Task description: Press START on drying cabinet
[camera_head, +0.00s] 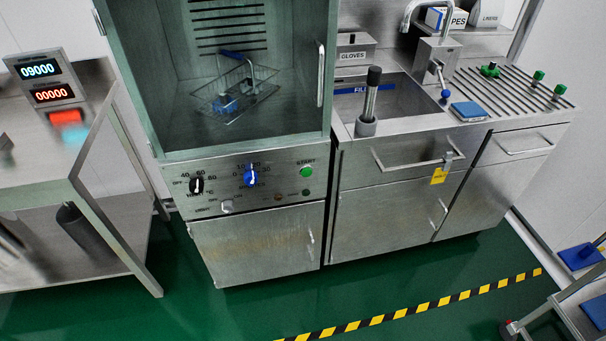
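The drying cabinet (263,255) stands left of centre, with its upper chamber open to view. The green START button (306,171) sits at the right of its control panel, under the label START. A black temperature knob (196,185) and a blue timer knob (250,177) are to its left. A small grey switch (227,206) sits lower on the panel. A wire basket (235,95) with blue parts is inside the chamber. Neither of my grippers shows in the head view.
A steel sink unit (385,220) with a faucet stands directly right of the cabinet. A steel table (40,180) with a scale display (50,82) is at left. A cart (560,310) is at lower right. Green floor in front is clear, with a yellow-black stripe (410,308).

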